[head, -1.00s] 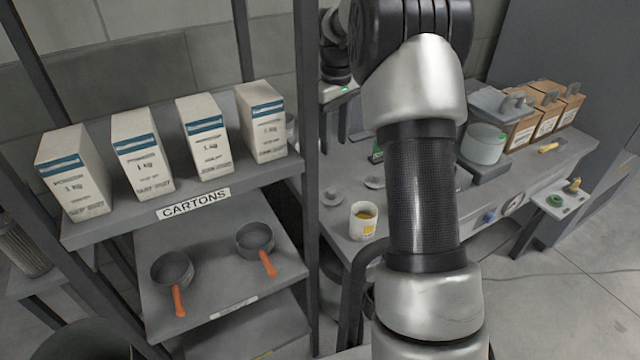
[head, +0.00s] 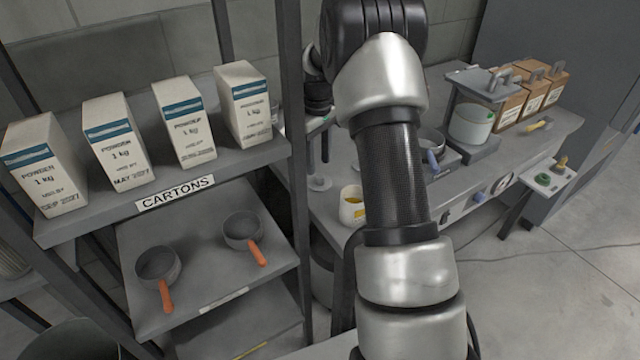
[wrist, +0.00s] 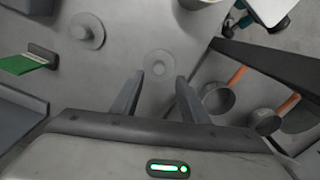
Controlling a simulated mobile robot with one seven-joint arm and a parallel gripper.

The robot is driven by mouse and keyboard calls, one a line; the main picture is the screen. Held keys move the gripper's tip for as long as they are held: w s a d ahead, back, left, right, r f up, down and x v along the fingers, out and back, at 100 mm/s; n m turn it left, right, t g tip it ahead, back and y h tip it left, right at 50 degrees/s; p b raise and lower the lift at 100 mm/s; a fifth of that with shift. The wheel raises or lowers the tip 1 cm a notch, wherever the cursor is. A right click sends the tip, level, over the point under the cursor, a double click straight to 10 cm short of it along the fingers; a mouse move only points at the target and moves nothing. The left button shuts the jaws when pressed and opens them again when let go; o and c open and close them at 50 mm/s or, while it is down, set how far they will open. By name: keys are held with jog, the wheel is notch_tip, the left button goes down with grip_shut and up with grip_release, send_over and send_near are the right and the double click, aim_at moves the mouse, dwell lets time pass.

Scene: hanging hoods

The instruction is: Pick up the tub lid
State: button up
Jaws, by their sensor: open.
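A grey round lid (wrist: 158,65) with a small raised knob lies flat on the grey bench, just ahead of and between my fingertips in the wrist view. It also shows in the head view (head: 319,183). I cannot tell from looks alone which is the tub's. My gripper (wrist: 158,82) is open and empty above the nearer lid; it shows small in the head view (head: 317,158). A white tub (head: 352,207) with yellow contents stands open nearby on the bench.
A dark shelf post (head: 292,150) stands beside the bench, with powder cartons (head: 183,120) and two orange-handled pans (head: 243,232) on the shelves. A green object (wrist: 22,62) stands left of the lids. A scale-like stand with a pot (head: 470,125) is further right.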

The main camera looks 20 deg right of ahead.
aim_at(319, 175)
notch_tip(319, 175, down, 5)
jog(key=shift+d+b, duration=0.15)
jog(key=shift+b, duration=0.3)
grip_shut()
jog(key=shift+r, duration=0.15)
